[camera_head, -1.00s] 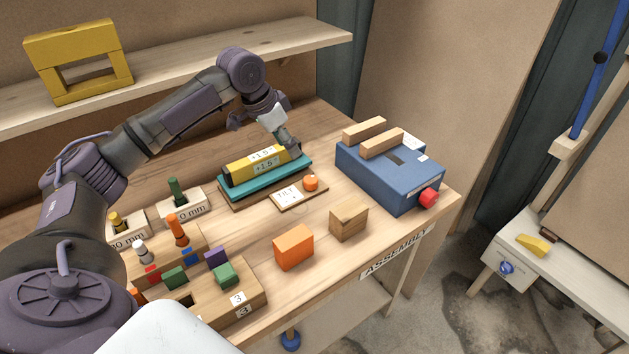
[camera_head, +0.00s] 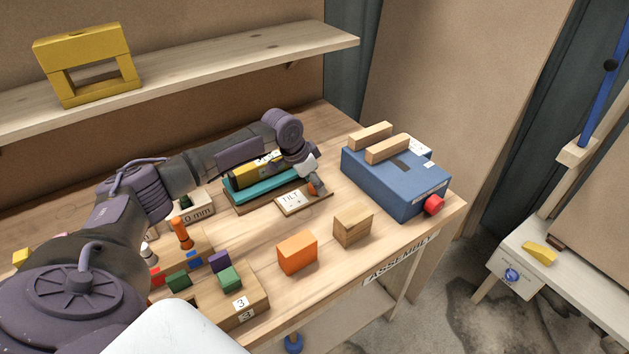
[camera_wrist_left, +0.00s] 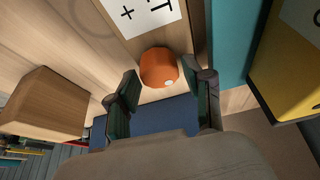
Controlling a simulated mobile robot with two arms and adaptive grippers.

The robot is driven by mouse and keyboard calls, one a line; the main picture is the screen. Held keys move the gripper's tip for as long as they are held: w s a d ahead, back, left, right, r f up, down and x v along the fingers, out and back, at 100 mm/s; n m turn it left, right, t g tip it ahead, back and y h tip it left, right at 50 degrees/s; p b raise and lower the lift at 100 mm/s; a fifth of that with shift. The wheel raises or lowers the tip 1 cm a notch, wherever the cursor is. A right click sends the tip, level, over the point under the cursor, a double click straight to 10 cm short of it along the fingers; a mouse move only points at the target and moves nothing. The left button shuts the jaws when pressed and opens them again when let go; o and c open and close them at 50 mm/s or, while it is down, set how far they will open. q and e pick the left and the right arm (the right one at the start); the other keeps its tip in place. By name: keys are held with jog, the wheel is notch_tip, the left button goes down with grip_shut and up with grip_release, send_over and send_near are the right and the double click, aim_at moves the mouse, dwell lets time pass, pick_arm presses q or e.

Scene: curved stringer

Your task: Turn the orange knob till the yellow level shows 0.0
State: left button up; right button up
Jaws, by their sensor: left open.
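The orange knob (camera_head: 312,190) sits on the small TILT board (camera_head: 291,202) in front of the yellow level. In the left wrist view the knob (camera_wrist_left: 158,66) is seen from above, with a pale dot on its edge. My left gripper (camera_head: 316,187) points down at the knob and partly covers it. In the left wrist view the left gripper's fingers (camera_wrist_left: 162,85) are open, one on each side near the knob; contact cannot be told. The yellow level (camera_head: 242,175) lies on a teal bar (camera_head: 262,188); my arm covers part of it and its reading is not legible.
A blue box (camera_head: 395,185) with a red button (camera_head: 433,204) stands to the right of the knob. A wooden block (camera_head: 352,225) and an orange block (camera_head: 297,253) stand in front. A pegged tray (camera_head: 255,300) is at the front left, and a shelf (camera_head: 220,68) runs behind.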

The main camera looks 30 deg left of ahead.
pick_arm(q)
jog(key=shift+f, duration=0.15)
jog(key=c, duration=0.9)
jog(key=shift+o, duration=0.2)
jog(key=shift+d+r+n+p, duration=0.1)
jog(key=shift+r+n+p, duration=0.15)
jog(key=shift+p, duration=0.6)
jog(key=n+y+p, duration=0.1)
jog(key=n+p, duration=0.2)
jog(key=p, duration=0.2)
jog(key=n+y+p, duration=0.2)
jog(key=n+p, duration=0.2)
jog(key=p, duration=0.1)
jog(key=shift+d+n, duration=0.15)
jog(key=shift+n, duration=0.1)
jog(key=shift+f+n+y+p, duration=0.15)
jog(key=shift+n+y+p, duration=0.55)
jog(key=shift+n+p, duration=1)
jog(key=shift+w+n, duration=0.1)
jog(key=shift+n, duration=0.2)
jog(key=o, duration=0.9)
jog(key=shift+c, duration=0.2)
